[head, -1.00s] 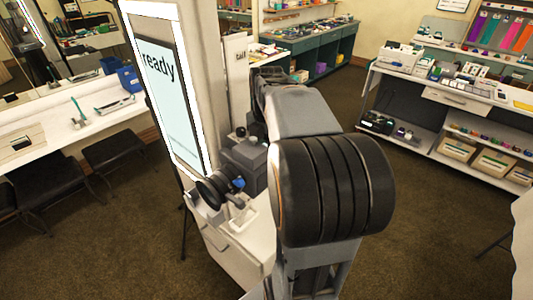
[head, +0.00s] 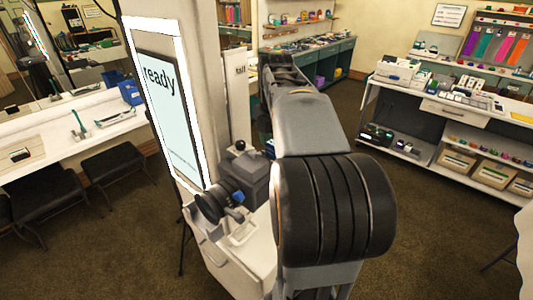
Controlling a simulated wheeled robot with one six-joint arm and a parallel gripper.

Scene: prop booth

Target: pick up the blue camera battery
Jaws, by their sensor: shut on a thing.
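My gripper (head: 276,72) is at the far end of my arm, above and behind the white counter. It is seen from behind, and my own arm hides most of it. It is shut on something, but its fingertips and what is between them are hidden. No blue camera battery can be made out for certain. A small blue patch (head: 270,148) shows beside my arm, below the gripper; I cannot tell what it is. A dark camera (head: 246,178) with a black lens and a small blue part stands on the white counter (head: 257,255).
A white pillar with a lit "ready" panel (head: 168,105) rises just left of the counter. A mirror table (head: 60,135) with stools is at the left. A white shelf unit (head: 435,108) stands at the right. A green cabinet (head: 325,65) is behind. Carpet is clear at right.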

